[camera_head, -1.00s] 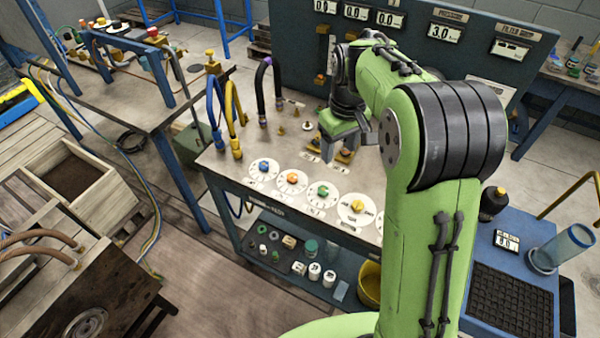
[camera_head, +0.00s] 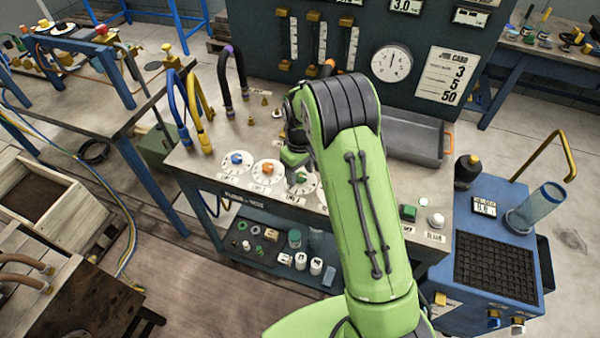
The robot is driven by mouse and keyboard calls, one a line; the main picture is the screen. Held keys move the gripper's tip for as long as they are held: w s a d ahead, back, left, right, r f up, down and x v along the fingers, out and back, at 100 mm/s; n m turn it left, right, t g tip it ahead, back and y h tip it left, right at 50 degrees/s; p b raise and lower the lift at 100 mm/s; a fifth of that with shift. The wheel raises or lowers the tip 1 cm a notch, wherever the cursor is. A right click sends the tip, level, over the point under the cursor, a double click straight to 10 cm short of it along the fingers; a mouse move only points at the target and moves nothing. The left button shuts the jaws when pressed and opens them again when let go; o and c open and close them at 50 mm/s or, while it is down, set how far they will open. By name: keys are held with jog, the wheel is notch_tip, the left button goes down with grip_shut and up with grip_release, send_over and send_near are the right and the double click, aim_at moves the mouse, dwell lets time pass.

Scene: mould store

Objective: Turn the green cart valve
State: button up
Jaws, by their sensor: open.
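A green valve knob (camera_head: 301,177) sits on a round white dial on the top of the cart (camera_head: 205,180). It is the third in a row, right of a blue knob (camera_head: 237,158) and an orange knob (camera_head: 267,168). My gripper (camera_head: 294,163) is open and points down, close above and slightly behind the green knob in the picture. My arm covers part of the green knob's dial and whatever is right of it. I cannot tell whether the fingers touch the knob or stand around it.
Blue, yellow and black hoses (camera_head: 200,110) rise at the cart's left end. A grey tray (camera_head: 412,135) lies behind my arm, below a gauge (camera_head: 391,63) and a job card (camera_head: 446,76). A green button (camera_head: 408,212) and a white button (camera_head: 436,220) are at the right. Small parts fill the lower shelf.

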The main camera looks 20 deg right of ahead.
jog(key=shift+f, duration=0.15)
jog(key=c, duration=1)
jog(key=shift+c, duration=0.2)
